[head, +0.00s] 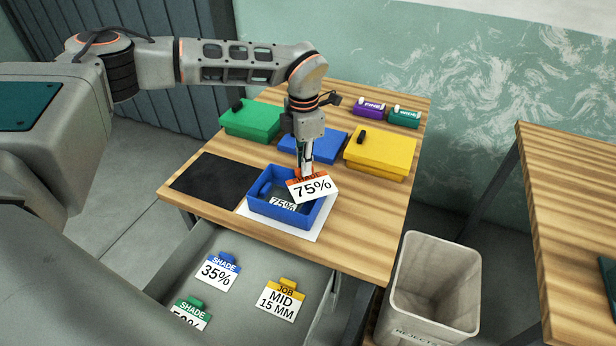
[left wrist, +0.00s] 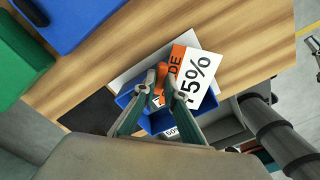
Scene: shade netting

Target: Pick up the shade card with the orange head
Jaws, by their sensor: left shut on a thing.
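The shade card with the orange head (head: 312,188) reads 75% on white. My left gripper (head: 305,170) is shut on its orange head, and the card hangs tilted over the open blue box (head: 256,205). The left wrist view shows the card (left wrist: 197,78) slanting away from the closed fingers (left wrist: 156,88), with the blue box (left wrist: 130,98) behind. My right gripper cannot be made out.
Green (head: 250,120), blue (head: 318,145) and yellow (head: 380,150) lidded boxes stand behind. A black mat (head: 212,182) lies left of the blue box. The open drawer (head: 250,250) in front holds several cards. A reject bin (head: 436,250) stands right of the table.

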